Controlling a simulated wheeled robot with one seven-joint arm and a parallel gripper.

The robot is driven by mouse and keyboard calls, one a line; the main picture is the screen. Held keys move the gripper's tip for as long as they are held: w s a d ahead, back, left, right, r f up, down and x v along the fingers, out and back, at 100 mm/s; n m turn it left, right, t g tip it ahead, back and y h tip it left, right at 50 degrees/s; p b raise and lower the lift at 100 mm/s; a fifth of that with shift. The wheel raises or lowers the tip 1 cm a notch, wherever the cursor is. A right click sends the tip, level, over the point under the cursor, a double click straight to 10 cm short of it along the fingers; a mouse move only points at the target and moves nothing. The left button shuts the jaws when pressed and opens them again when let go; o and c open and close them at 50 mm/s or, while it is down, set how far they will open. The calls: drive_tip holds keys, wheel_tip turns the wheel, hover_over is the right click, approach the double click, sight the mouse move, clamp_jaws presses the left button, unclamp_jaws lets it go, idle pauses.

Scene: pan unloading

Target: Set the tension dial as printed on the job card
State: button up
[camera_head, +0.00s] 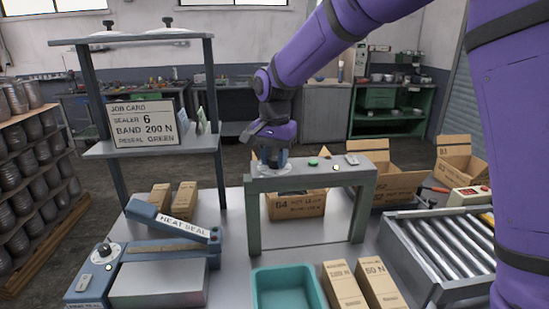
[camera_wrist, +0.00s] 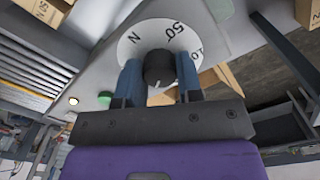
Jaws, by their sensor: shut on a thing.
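The job card (camera_head: 143,122) stands on the shelf at the left and reads sealer 6, band 200 N, with a last line naming green. The tension dial is a white disc (camera_wrist: 150,32) with "50", "N" and part of another number showing. It also shows as a pale patch on top of the grey arch (camera_head: 292,171). My gripper (camera_head: 273,162) points down over it. In the wrist view, its two blue fingers (camera_wrist: 160,78) are shut on the dark round knob (camera_wrist: 158,65) at the disc's centre. A short white mark shows on the knob's near side. The disc's near part is hidden.
A teal bin (camera_head: 288,289), cartons (camera_head: 343,287) and a roller conveyor (camera_head: 448,248) surround the arch.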

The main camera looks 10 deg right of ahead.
sight(275, 158)
drive_tip(key=shift+r+m, duration=0.1)
drive_tip(key=shift+m, duration=0.3)
drive_tip(key=o, duration=0.9)
wheel_tip(275, 158, up, 11)
drive_tip(key=shift+f, duration=0.15)
idle(0.3)
